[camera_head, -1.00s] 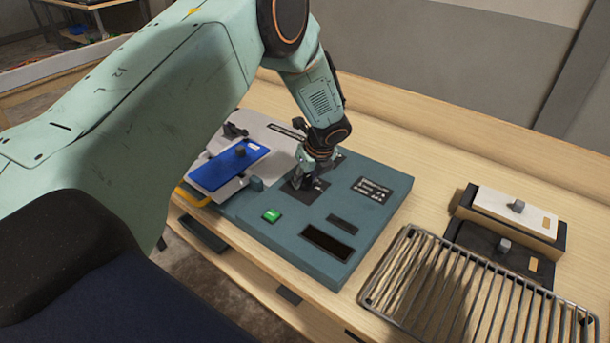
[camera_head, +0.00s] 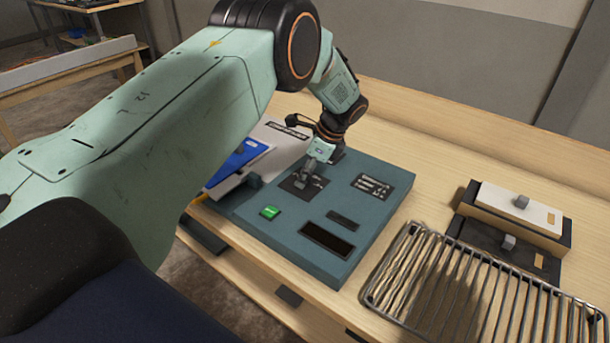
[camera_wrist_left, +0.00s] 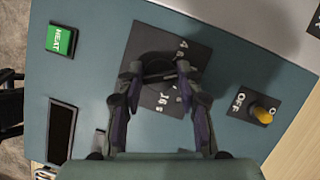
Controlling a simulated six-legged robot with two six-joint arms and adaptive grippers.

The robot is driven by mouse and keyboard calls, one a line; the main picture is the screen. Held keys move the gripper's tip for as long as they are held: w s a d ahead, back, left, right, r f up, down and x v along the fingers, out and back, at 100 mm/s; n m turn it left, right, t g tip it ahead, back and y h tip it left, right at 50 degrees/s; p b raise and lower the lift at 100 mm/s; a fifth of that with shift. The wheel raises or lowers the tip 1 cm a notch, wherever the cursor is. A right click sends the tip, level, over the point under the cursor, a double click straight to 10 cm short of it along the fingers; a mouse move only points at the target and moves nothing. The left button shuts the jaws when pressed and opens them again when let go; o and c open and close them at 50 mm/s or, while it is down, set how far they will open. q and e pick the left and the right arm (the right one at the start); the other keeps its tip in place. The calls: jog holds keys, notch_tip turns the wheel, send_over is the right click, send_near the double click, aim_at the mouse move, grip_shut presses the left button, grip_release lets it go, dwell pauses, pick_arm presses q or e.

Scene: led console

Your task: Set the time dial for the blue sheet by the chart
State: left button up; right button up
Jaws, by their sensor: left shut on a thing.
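The time dial, a dark round knob (camera_wrist_left: 158,68), sits on a black plate (camera_head: 290,187) with white numbers on the teal console (camera_head: 300,262). My left gripper (camera_head: 303,179) is down at the dial. In the left wrist view its two fingers (camera_wrist_left: 158,75) stand on either side of the knob, shut on it. The fingers hide part of the dial, and its pointer setting cannot be read. The chart (camera_head: 372,186) is a black label with white lines, too small to read. The blue sheet (camera_head: 238,160) lies at the console's left side, partly hidden by my arm. My right gripper is out of view.
A green HEAT button (camera_head: 270,212) and a dark display (camera_head: 327,240) are near the console's front. A wire rack (camera_head: 480,290) and a white-topped block (camera_head: 515,203) stand to the right.

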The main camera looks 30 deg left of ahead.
pick_arm(q)
jog(key=shift+d, duration=0.1)
dwell(0.5)
jog(key=o, duration=1.1)
jog(key=shift+d+r, duration=0.1)
jog(key=shift+d, duration=0.05)
jog(key=shift+a, duration=0.2)
jog(key=shift+v, duration=6.05)
jog(key=shift+w, duration=0.15)
